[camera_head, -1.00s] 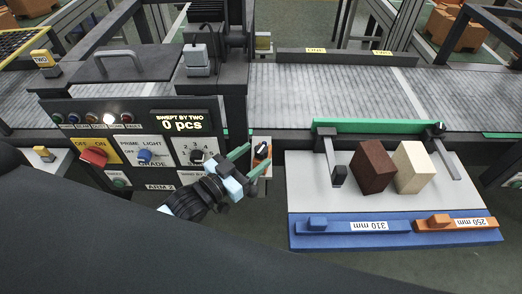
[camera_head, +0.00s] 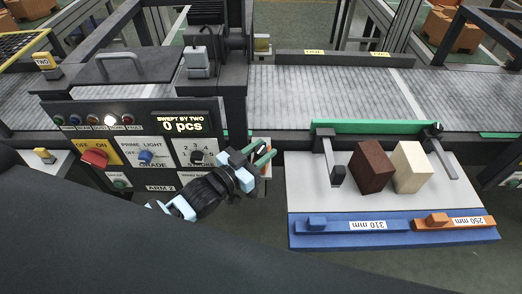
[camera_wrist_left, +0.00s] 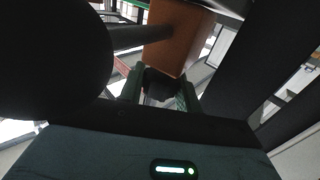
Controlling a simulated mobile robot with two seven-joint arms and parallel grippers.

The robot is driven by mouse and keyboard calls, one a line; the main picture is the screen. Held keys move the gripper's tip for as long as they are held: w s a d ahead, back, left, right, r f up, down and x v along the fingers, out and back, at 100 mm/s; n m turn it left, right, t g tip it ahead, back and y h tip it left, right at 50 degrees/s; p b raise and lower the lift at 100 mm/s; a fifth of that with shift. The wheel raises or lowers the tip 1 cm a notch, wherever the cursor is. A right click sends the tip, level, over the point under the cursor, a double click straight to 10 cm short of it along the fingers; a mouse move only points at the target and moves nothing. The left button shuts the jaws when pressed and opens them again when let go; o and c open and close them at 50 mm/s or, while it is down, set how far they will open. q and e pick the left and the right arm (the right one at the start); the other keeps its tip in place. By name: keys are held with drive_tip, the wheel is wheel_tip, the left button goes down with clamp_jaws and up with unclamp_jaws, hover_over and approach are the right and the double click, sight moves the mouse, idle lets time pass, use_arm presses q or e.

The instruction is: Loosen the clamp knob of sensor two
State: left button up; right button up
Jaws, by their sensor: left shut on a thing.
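A small orange-and-white block (camera_head: 268,171) stands at the right end of the control panel. In the earlier head view it carries a black knob. My left gripper (camera_head: 263,154) is at this block, with its green fingers closed in over the knob, which they mostly hide in the head view. In the left wrist view, the fingers (camera_wrist_left: 159,92) stand on both sides of the dark knob (camera_wrist_left: 158,84), just below the orange block (camera_wrist_left: 180,38). I cannot read a sensor label on it. My right gripper is not in view.
The control panel (camera_head: 128,118) has dials, a red switch (camera_head: 94,158) and a display reading 0 pcs. A grey board (camera_head: 308,210) at the right carries a brown block (camera_head: 372,167), a cream block (camera_head: 413,167) and two arms with black knobs. A conveyor (camera_head: 300,95) runs behind.

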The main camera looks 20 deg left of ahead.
use_arm(q)
drive_tip(key=shift+d+n+t+y, duration=0.1)
drive_tip(key=shift+n+t+y, duration=0.35)
drive_tip(key=shift+y, duration=0.25)
drive_tip(key=shift+r+n+t+y, duration=0.15)
drive_tip(key=shift+n+t+y, duration=0.2)
drive_tip(key=shift+n+y, duration=0.7)
drive_tip(key=shift+y, duration=0.65)
drive_tip(key=o, duration=1)
drive_tip(key=shift+c, duration=0.2)
